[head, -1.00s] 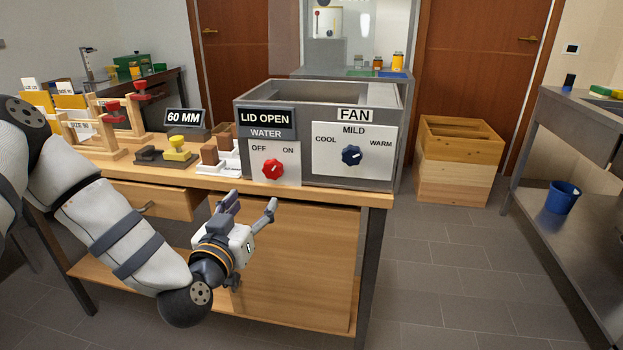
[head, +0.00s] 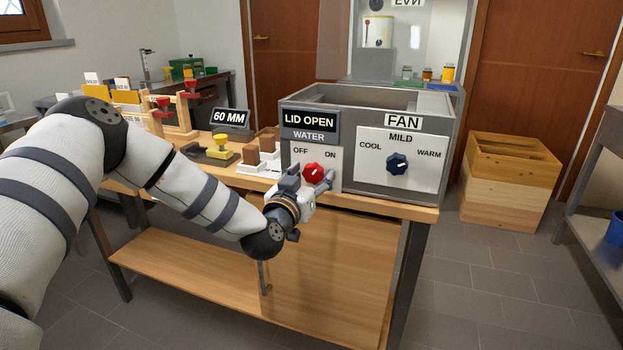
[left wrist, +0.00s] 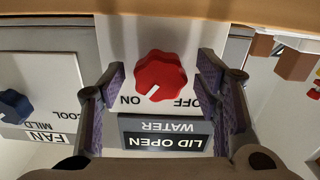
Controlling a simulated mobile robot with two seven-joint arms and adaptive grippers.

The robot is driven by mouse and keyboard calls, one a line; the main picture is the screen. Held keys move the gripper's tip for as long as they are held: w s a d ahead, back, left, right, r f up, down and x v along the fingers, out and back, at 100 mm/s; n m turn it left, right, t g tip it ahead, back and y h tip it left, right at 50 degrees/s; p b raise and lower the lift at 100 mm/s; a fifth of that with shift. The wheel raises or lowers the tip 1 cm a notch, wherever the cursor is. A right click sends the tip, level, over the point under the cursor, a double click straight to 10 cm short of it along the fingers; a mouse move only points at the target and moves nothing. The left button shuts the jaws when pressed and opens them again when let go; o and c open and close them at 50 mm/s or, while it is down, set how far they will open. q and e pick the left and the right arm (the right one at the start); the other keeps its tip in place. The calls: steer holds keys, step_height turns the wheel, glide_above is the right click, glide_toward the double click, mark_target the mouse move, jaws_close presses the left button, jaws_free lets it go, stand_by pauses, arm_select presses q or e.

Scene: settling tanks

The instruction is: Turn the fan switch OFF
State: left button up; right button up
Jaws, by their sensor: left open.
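The grey box carries a white FAN panel (head: 420,180) marked COOL, MILD and WARM with a blue knob (head: 397,164). No OFF mark shows on that panel. Left of it, the WATER panel (head: 330,155) is marked OFF and ON and has a red knob (head: 313,173). In the left wrist view, upside down, the red knob (left wrist: 158,76) has its white mark towards ON. My left gripper (head: 308,180) is open in front of the red knob, one finger on each side of it; contact cannot be told. The blue knob (left wrist: 12,106) is at that view's left edge. My right gripper is not in view.
A LID OPEN sign (head: 309,121) is above the water knob. Brown blocks on white stands (head: 262,158), a yellow-handled tool (head: 219,148) and a 60 MM display (head: 230,118) stand left of the box. Wooden crates (head: 510,180) stand on the floor at right.

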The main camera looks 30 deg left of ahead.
arm_select(q)
steer(key=c, duration=1.1)
steer(key=shift+c, duration=0.2)
steer(key=shift+n, duration=1.5)
steer(key=n, duration=0.3)
steer(key=shift+d+n, duration=0.1)
steer(key=shift+n, duration=0.2)
steer(key=n, duration=0.3)
steer(key=shift+n, duration=2.1)
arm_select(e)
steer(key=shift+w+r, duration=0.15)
arm_select(q)
steer(key=shift+d, duration=0.1)
